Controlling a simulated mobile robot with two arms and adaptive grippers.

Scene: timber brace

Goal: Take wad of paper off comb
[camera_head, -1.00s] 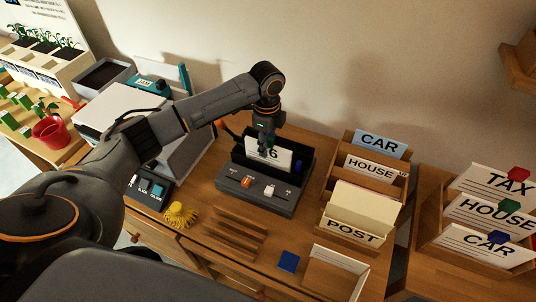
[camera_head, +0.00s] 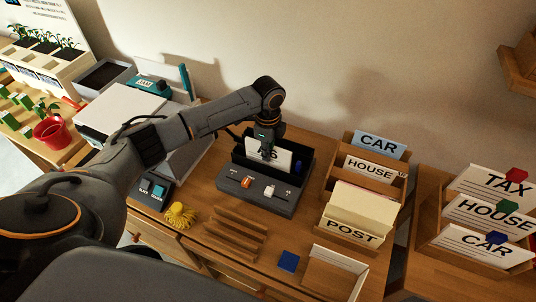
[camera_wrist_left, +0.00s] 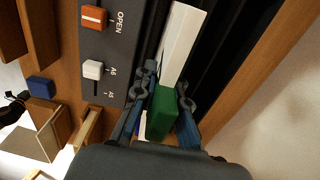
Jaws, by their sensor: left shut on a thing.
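The white wad of paper (camera_head: 281,163) stands upright in the dark slot of a grey device (camera_head: 255,198) with sliders. In the left wrist view the wad (camera_wrist_left: 180,42) shows edge-on. My left gripper (camera_head: 266,150) reaches down from above in front of the wad's middle and covers part of its lettering. In the left wrist view my left gripper (camera_wrist_left: 167,92) is shut on a green block (camera_wrist_left: 162,115) at the wad's edge. I cannot tell how block and wad are joined. The comb cannot be made out. My right gripper is not in view.
Letter racks with cards marked CAR, HOUSE and POST (camera_head: 352,237) stand to the right. A wooden slotted rack (camera_head: 235,232), a yellow tufted thing (camera_head: 180,215) and a blue block (camera_head: 288,261) lie in front. The wall is close behind.

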